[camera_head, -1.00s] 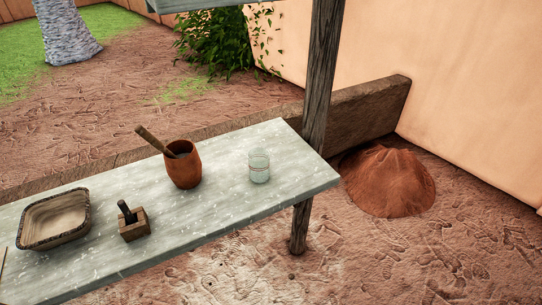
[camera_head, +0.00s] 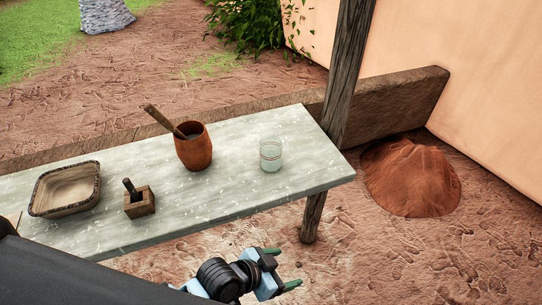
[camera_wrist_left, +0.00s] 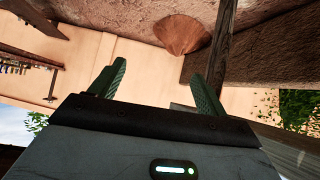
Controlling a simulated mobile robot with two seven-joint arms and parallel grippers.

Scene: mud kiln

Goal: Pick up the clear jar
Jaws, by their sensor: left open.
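The clear jar (camera_head: 271,154) stands upright on the pale tabletop (camera_head: 230,185), near its right end, in the head view. My left gripper (camera_head: 284,268) is low in the head view, in front of the table's near edge and apart from the jar. Its two green fingers are spread and empty, and they also show in the left wrist view (camera_wrist_left: 155,90). The jar cannot be made out in the left wrist view. My right gripper is in neither view.
An orange clay pot (camera_head: 194,150) with a wooden stick stands left of the jar. A small wooden box (camera_head: 140,208) and a shallow basin (camera_head: 66,205) are further left. A wooden post (camera_head: 345,80) rises at the table's right end, with a reddish mound (camera_head: 410,178) beyond.

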